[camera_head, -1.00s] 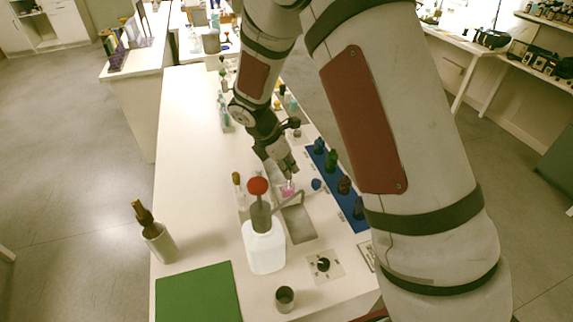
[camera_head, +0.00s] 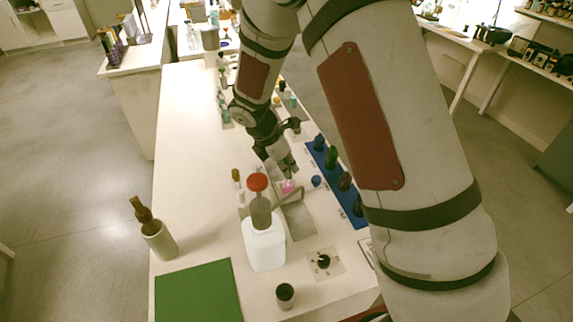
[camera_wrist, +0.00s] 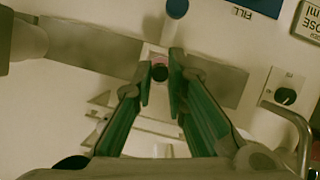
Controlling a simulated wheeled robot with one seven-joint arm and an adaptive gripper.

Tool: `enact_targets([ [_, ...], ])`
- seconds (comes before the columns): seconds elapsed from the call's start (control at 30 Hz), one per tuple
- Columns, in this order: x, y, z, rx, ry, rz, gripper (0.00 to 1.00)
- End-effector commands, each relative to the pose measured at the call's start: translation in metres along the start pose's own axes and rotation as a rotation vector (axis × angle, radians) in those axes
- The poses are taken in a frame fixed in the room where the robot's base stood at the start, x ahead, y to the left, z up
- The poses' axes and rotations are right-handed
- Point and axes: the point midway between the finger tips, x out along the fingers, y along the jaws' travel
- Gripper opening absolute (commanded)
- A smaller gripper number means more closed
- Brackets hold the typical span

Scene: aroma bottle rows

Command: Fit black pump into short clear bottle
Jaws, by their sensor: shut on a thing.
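My gripper (camera_head: 288,171) points down over the bench, just above a small pink-tinted vessel (camera_head: 288,187), which seems to be the short clear bottle. In the wrist view, my gripper (camera_wrist: 161,76) is shut on a small dark round thing (camera_wrist: 160,73), which looks like the black pump. It sits between the two green-lined fingertips. The pink rim of the bottle (camera_wrist: 158,58) shows around and behind the dark thing. The fingers hide part of the bottle, and I cannot tell whether the pump is inside its neck or above it.
A white bottle with a red top (camera_head: 263,246) stands near the gripper. A metal plate (camera_head: 299,220) lies beside it, and a blue strip (camera_head: 357,219) with dark bottles runs along the right. A blue-capped item (camera_wrist: 177,8) is close to the fingertips.

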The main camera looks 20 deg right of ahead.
Motion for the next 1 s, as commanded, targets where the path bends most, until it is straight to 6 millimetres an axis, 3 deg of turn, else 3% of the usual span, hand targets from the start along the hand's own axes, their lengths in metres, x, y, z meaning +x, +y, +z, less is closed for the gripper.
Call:
enact_targets([
  [1.0,0.0082,-0.0002,-0.0032,-0.001,-0.001,0.000,0.01],
])
